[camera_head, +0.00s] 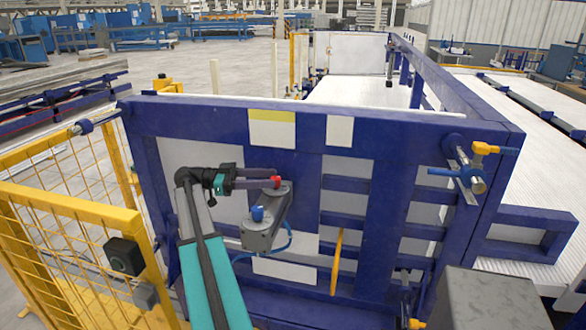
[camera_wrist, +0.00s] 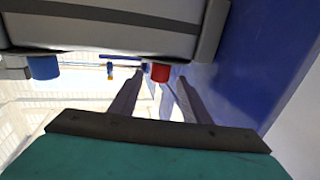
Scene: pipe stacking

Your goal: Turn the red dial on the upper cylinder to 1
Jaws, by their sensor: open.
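The red dial (camera_head: 277,181) sits at the upper end of a grey control housing (camera_head: 262,229) mounted on the blue frame. A blue dial (camera_head: 257,213) sits lower on the same housing. My gripper (camera_head: 268,183) reaches in from the left, its tips close to the red dial. In the wrist view, my gripper (camera_wrist: 161,82) is open, and the red dial (camera_wrist: 160,73) appears between the far ends of the two fingers. I cannot tell whether they touch it. The blue dial (camera_wrist: 43,67) is at the left. No dial numbers are readable.
The blue frame (camera_head: 370,230) stands right behind the housing, and it runs close along the right side of the wrist view. A blue cable (camera_head: 275,250) loops below the housing. A yellow mesh fence (camera_head: 65,205) stands at the left. A yellow strip (camera_head: 336,262) hangs right of the housing.

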